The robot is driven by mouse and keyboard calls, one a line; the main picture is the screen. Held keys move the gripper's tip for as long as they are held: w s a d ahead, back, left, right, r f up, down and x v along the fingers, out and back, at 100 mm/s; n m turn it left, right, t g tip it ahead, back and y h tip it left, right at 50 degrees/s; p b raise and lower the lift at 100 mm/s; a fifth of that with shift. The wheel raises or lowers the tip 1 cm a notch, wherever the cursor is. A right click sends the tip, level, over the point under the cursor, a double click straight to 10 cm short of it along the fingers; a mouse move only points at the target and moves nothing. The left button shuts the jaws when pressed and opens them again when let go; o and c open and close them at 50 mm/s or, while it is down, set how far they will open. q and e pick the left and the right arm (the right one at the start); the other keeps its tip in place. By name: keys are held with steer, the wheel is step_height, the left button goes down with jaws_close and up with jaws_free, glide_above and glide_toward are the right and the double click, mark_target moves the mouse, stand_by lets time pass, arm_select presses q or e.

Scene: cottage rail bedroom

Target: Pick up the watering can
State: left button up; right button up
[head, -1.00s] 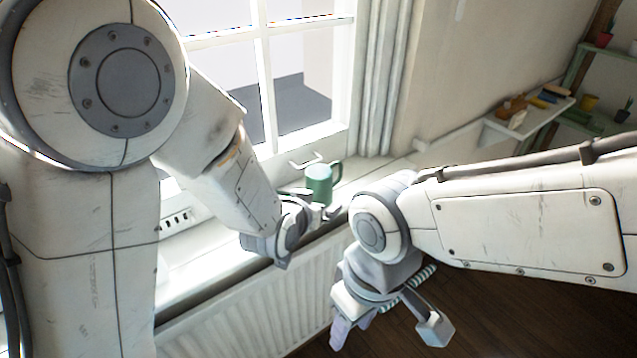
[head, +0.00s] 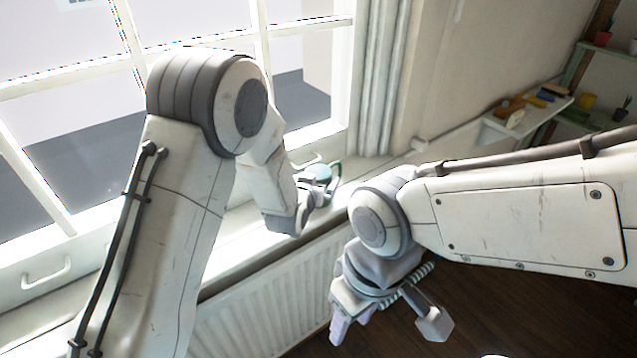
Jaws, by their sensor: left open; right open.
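The green watering can (head: 334,172) stands on the white window sill, near the corner by the curtain. My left gripper (head: 322,184) is at the can, in front of it, and hides most of its body; only part of the top and the handle side show. The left jaws are open; I cannot tell whether they touch the can or go around it. My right gripper (head: 384,333) is open and empty, low in front of the radiator and well apart from the can.
The sill (head: 240,240) runs along the window above a white radiator (head: 265,300). A window handle (head: 306,162) is just behind the can. A grey-white curtain (head: 380,80) hangs to the right. A small shelf (head: 520,122) with small items is at the right. Dark wooden floor lies below.

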arm_select(q)
steer(key=shift+w+d+f, duration=0.15)
steer(key=shift+w+f, duration=0.1)
steer(key=shift+w, duration=0.25)
steer(key=shift+r, duration=0.1)
jaws_close()
steer(key=shift+r+p, duration=0.35)
steer(key=shift+r, duration=0.15)
step_height(320, 180, up, 4)
steer(key=p, duration=0.2)
steer(key=shift+d+p, duration=0.1)
steer(key=shift+p, duration=0.2)
steer(key=s+d+r+p, duration=0.3)
steer(key=d+r+p, duration=0.2)
steer(key=d, duration=0.6)
steer(key=shift+s+r, duration=0.15)
steer(key=shift+r, duration=0.35)
